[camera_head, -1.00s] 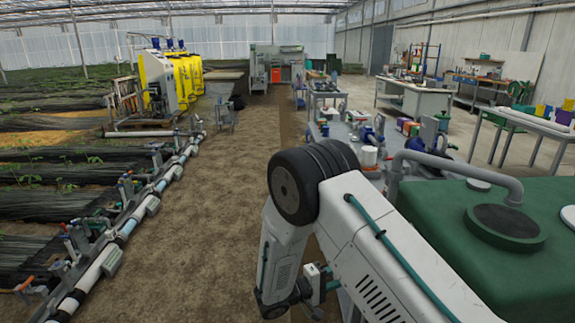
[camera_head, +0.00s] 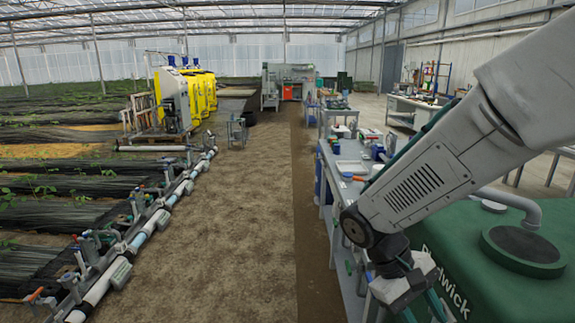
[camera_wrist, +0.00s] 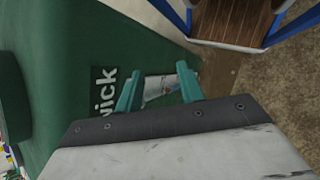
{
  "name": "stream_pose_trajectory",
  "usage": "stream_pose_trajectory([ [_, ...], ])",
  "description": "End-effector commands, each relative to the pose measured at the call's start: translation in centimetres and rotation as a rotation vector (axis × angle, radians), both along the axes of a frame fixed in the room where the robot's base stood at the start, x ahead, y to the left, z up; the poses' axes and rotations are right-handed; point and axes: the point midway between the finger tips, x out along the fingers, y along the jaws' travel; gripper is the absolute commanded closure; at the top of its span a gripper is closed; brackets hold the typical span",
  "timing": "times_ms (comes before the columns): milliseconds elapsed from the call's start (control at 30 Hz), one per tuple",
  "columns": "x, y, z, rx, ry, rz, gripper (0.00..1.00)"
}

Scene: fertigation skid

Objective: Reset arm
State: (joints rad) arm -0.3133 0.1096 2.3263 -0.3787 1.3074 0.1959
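My gripper (camera_head: 424,309) hangs low at the bottom right of the head view, in front of the green tank's side. In the wrist view my gripper (camera_wrist: 159,88) shows two teal fingers standing apart. My arm reaches in from the upper right and bends down to the wrist.
The green tank (camera_head: 520,300) with white lettering is close by, and its side (camera_wrist: 60,80) fills the wrist view's left. A grey workbench (camera_head: 345,165) with items stands left of my arm. A pipe run (camera_head: 150,225) lines the left. The dirt aisle (camera_head: 240,220) is clear.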

Motion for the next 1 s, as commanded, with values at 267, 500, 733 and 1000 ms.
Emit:
stream_pose_trajectory([
  [267, -5.5, -0.3, 5.1, 0.288, -0.177, -0.118, 0.62],
  [500, -9.4, -0.5, 8.4, 0.448, -0.389, -0.221, 0.62],
  [733, -11.4, -1.6, 10.8, 0.484, -0.559, -0.275, 0.62],
  [1000, -11.7, -2.2, 11.7, 0.482, -0.610, -0.295, 0.62],
])
